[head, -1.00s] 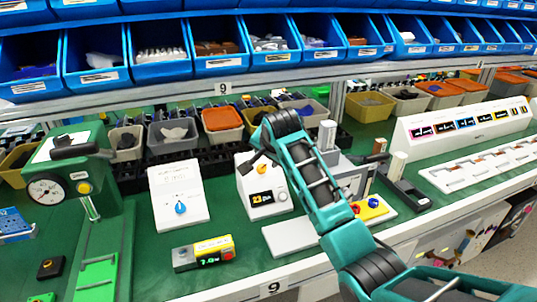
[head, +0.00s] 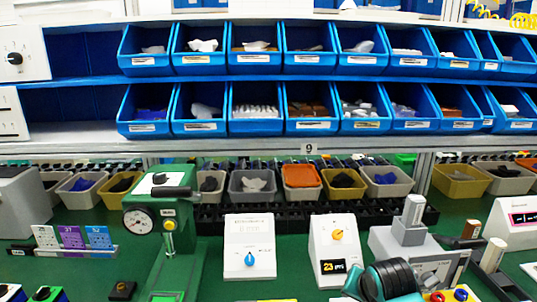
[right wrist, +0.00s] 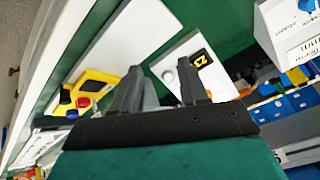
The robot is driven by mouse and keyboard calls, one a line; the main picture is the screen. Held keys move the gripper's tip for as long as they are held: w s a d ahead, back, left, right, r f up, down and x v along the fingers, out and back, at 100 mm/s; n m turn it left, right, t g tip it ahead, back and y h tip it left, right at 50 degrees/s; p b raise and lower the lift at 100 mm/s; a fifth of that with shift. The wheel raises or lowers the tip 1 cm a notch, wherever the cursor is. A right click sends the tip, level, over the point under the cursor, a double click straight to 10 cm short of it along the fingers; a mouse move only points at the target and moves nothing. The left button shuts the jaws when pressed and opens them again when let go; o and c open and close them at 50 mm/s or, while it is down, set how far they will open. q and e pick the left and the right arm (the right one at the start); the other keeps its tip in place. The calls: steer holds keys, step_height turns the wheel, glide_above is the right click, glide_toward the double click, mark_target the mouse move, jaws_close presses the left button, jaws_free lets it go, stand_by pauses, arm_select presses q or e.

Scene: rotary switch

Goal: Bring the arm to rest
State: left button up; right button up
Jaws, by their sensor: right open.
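The white switch box (head: 249,230) with a blue rotary knob (head: 249,259) stands on the green bench in the head view. To its right stands a white box (head: 332,235) with an orange knob (head: 337,234) and a display. My right gripper (right wrist: 160,92) is open and empty in the right wrist view, its two dark fingers apart. The display (right wrist: 201,58) shows just beyond them, with no contact that I can see. In the head view my right arm (head: 385,280) shows only at the bottom edge; its gripper cannot be made out there. My left gripper is out of view.
A green press with a gauge (head: 139,220) stands left of the switch box. A grey fixture (head: 410,245) stands to the right. Grey, orange and tan bins (head: 300,176) line the back, below blue shelf bins (head: 311,105). A yellow button box (right wrist: 85,92) shows in the right wrist view.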

steer(key=s+f+n+g, duration=0.2)
steer(key=s+n, duration=0.2)
steer(key=s, duration=1)
steer(key=s+f+n+g, duration=0.15)
steer(key=s+n, duration=0.25)
steer(key=s, duration=1.1)
steer(key=w+a+f+t+y, duration=0.2)
steer(key=w+f+t, duration=0.5)
steer(key=f, duration=0.2)
steer(key=shift+w+a+n+y, duration=0.25)
steer(key=shift+w+n+y, duration=0.05)
steer(key=shift+w, duration=0.1)
